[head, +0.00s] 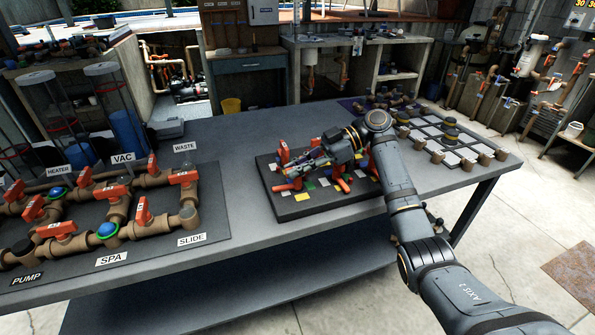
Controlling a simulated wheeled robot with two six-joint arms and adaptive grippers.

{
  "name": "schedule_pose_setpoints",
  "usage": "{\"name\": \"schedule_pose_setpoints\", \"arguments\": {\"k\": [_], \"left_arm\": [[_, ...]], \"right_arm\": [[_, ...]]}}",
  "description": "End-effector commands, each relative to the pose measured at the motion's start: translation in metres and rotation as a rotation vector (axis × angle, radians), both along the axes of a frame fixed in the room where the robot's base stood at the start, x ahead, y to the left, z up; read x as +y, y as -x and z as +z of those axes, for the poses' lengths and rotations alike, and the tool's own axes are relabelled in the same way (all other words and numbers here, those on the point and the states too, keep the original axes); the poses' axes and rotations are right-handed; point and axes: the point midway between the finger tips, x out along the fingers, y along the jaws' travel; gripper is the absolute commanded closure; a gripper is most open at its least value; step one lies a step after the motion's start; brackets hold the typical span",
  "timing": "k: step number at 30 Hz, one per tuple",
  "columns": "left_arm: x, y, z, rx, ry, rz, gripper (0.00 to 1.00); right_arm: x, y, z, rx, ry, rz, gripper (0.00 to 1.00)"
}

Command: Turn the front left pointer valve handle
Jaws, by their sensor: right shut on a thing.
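A dark board (308,211) with several orange-red pointer valve handles and small coloured tags lies on the grey table. The front left pointer valve handle (282,187) is at the board's left front, partly covered by my gripper. My right gripper (293,172) reaches in from the right, low over the board, with its fingers shut on that handle. The fingers and the gripped part overlap, so the exact contact is hard to see. Another orange handle (284,152) stands behind the fingers, and one (341,184) lies to the right. My left gripper is not in view.
On the left, a valve panel (215,222) holds brown pipes and orange handles, labelled PUMP, SPA and SLIDE along its front. At the right rear, a grid panel (428,128) with brown fittings lies on the table. Bare tabletop (232,165) separates the left panel from the board.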

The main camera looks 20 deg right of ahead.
Motion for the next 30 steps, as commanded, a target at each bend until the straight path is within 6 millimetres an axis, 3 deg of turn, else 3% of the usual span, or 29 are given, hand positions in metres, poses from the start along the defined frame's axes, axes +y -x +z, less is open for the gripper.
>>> {"name": "schedule_pose_setpoints", "arguments": {"k": [7,19,20,24,30], "left_arm": [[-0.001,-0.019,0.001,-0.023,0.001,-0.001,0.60],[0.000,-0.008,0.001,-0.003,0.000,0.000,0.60],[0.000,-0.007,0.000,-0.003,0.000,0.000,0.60],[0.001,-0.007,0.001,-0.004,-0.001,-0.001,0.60],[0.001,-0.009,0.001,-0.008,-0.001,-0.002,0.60]], "right_arm": [[0.000,0.000,-0.001,0.002,0.002,0.044,1.00],[0.000,0.000,-0.002,0.003,0.004,0.046,1.00],[0.000,0.000,-0.002,0.003,0.004,0.046,0.86],[0.000,0.000,-0.002,0.003,0.003,0.046,0.67],[0.000,0.000,-0.001,0.002,0.002,0.046,0.66]]}}
